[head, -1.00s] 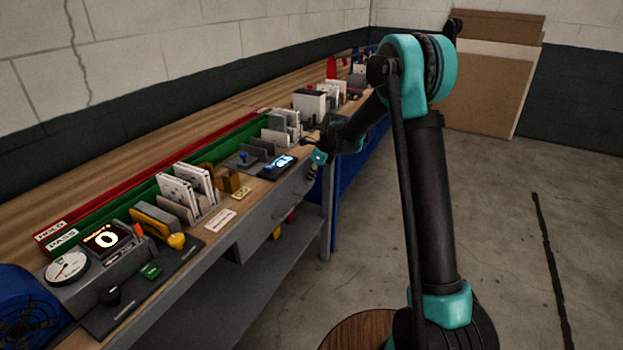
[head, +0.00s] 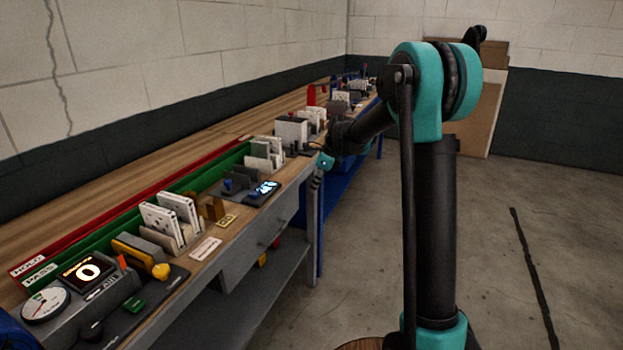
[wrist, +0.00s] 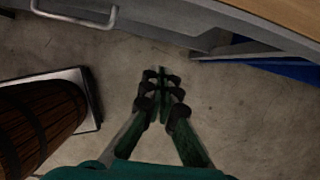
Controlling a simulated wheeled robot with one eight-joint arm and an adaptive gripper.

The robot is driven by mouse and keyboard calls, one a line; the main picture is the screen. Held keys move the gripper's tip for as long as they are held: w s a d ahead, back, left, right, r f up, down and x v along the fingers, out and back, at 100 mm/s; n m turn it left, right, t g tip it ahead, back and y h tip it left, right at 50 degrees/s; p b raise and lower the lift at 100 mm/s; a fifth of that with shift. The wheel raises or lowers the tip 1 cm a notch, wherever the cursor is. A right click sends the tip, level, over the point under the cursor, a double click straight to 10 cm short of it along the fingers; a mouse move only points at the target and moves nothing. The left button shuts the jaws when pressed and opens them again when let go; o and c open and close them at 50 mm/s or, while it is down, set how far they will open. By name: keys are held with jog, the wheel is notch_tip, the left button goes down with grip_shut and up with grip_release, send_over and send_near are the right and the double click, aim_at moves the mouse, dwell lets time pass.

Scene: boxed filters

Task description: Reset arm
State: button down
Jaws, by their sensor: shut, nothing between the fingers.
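My arm rises at the right of the head view and bends left toward the bench. My gripper (wrist: 161,91) shows in the wrist view with its dark fingers together and nothing between them. It hangs over bare concrete floor, beside the bench edge. In the head view the gripper is small and its fingers are hard to make out near the bench front. No object is held.
The workbench (head: 262,232) carries boxed filters (head: 178,210), a green PASS tray (head: 105,232), a red HOLD tray (head: 100,210) and a gauge unit (head: 84,272). A wooden barrel (wrist: 40,125) stands left in the wrist view. Floor (wrist: 250,125) at right is clear.

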jog(key=s+d+f+n+t+h, duration=0.1)
jog(key=s+d+f+n, duration=0.1)
jog(key=s+d+n, duration=0.4)
jog(key=s+d+f+n+h, duration=0.1)
jog(key=s+d+f+n, duration=0.2)
jog(key=s, duration=1.4)
jog(key=s+d+f+n+t+h, duration=0.1)
jog(key=s+d+f+n, duration=0.2)
jog(key=s+d+n, duration=0.7)
jog(key=s+n, duration=0.2)
jog(key=n, duration=0.1)
jog(key=shift+s+d+f+t+h, duration=0.15)
jog(key=shift+d+t+h, duration=0.15)
jog(key=shift+h, duration=0.1)
